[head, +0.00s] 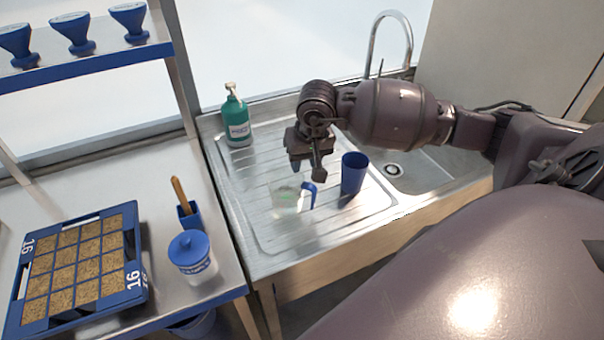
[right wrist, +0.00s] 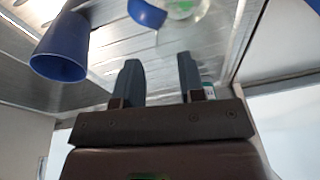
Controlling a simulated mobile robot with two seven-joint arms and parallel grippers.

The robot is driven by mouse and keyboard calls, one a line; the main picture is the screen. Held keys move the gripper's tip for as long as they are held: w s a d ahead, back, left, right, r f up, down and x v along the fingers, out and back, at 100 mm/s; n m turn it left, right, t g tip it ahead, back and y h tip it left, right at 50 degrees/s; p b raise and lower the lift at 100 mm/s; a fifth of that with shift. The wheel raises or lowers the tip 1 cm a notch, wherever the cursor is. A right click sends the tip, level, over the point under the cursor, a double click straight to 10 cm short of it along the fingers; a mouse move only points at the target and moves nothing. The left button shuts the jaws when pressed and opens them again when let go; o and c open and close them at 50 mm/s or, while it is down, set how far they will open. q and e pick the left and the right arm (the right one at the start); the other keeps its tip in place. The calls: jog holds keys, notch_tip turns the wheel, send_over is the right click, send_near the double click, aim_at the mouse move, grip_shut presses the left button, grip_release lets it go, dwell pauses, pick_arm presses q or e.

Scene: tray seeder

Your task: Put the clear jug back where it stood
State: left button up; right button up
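The clear jug (head: 286,200) with a blue handle (head: 309,192) stands on the ribbed steel draining board, left of a blue cup (head: 353,174). In the right wrist view part of the jug (right wrist: 186,9) and its blue handle (right wrist: 147,14) show at the top edge, beyond the fingertips. My right gripper (head: 307,171) is above the board, just behind and above the jug. Its two fingers are apart with nothing between them (right wrist: 157,68), and they do not touch the jug. My left gripper is not in view.
The blue cup (right wrist: 62,52) stands close to the jug. A green pump bottle (head: 236,118) is at the board's back left, and the sink basin (head: 425,172) is right. On the left bench are a seed tray (head: 140,262), a blue-lidded tub (head: 190,256) and a blue holder (head: 190,216).

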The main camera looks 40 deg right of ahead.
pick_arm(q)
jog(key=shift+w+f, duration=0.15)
pick_arm(e)
jog(key=v, duration=0.4)
jog(key=shift+s+r, duration=0.1)
jog(key=shift+r, duration=0.15)
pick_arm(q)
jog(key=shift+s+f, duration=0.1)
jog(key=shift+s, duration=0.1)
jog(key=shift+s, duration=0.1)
pick_arm(e)
jog(key=shift+f, duration=0.1)
